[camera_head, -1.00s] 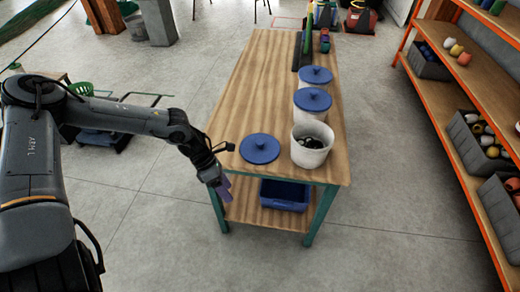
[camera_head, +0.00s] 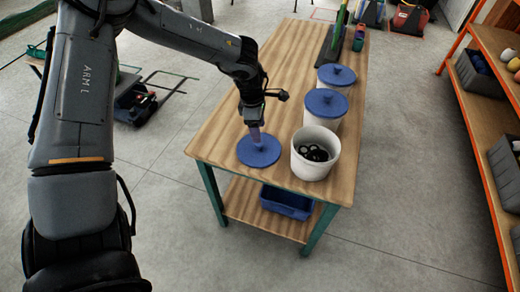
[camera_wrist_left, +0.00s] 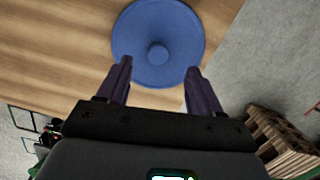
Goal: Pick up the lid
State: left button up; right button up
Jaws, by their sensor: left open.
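The loose blue lid (camera_head: 255,153) lies flat on the wooden table near its front left edge. In the left wrist view the lid (camera_wrist_left: 145,75) is round with a small knob (camera_wrist_left: 158,54) at its middle. My left gripper (camera_head: 257,141) is above the lid, pointing down. In the left wrist view its two purple fingers (camera_wrist_left: 158,75) are apart, with nothing between them, and the knob shows just beyond their tips. I cannot tell the exact height over the lid. My right gripper is not in view.
An open white bucket (camera_head: 313,165) with dark things inside stands right of the lid. Two buckets with blue lids (camera_head: 326,101) (camera_head: 337,75) stand behind it. A blue bin (camera_head: 286,203) sits on the lower shelf. Orange shelving (camera_head: 490,190) stands at right.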

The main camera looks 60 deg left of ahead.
aim_at(259, 147)
pick_arm(q)
jog(key=shift+w+f, duration=0.2)
jog(key=shift+f, duration=0.3)
jog(key=f, duration=0.1)
jog(key=f+b, duration=0.1)
jog(key=f, duration=0.2)
jog(key=shift+s+f+b, duration=0.1)
jog(key=shift+s+b, duration=0.15)
jog(key=shift+b, duration=0.1)
jog(key=shift+w+f, duration=0.1)
jog(key=shift+f, duration=0.45)
jog(key=c, duration=1.1)
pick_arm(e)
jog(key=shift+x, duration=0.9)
